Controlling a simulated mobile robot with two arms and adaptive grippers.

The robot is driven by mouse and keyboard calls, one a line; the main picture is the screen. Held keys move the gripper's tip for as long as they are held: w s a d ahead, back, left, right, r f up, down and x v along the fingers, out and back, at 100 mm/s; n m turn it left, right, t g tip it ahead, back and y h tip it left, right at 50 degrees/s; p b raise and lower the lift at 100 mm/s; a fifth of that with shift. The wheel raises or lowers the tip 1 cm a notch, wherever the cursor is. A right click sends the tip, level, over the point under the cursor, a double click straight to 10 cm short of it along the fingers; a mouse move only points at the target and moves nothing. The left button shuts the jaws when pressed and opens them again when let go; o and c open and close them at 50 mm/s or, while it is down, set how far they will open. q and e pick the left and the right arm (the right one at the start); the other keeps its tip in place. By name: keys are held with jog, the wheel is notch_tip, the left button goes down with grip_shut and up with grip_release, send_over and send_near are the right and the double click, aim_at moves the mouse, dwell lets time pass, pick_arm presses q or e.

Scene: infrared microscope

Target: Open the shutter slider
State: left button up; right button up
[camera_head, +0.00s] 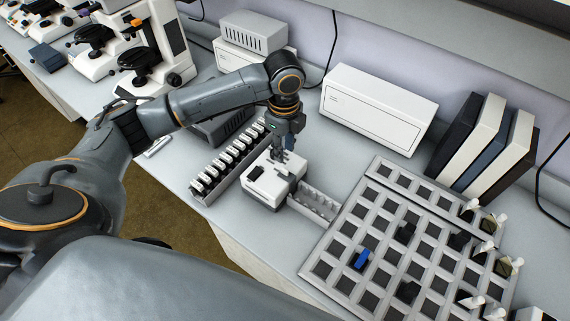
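A small white box-shaped unit (268,186) stands on the bench, with dark parts on its top and front side. I cannot make out which of its small parts is the shutter slider. My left gripper (281,157) points down at the top back edge of this unit, at or just above it. Its fingers are small and dark here, and I cannot tell whether they touch the unit or how far apart they are. My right gripper is not in view.
A rack with a row of small black-and-white pieces (226,163) stands left of the unit. A narrow grey tray (314,203) adjoins its right side. A large grid tray (352,226) fills the right, holding a blue piece (362,259). A white box (376,108) stands behind.

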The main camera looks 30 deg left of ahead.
aim_at(284, 170)
pick_arm(q)
notch_tip(284, 170, down, 8)
jog(key=shift+r+p, duration=0.15)
jog(key=shift+p, duration=0.3)
jog(key=shift+f, duration=0.55)
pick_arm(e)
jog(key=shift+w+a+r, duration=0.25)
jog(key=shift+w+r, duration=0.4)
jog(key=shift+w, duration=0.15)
pick_arm(q)
grip_shut()
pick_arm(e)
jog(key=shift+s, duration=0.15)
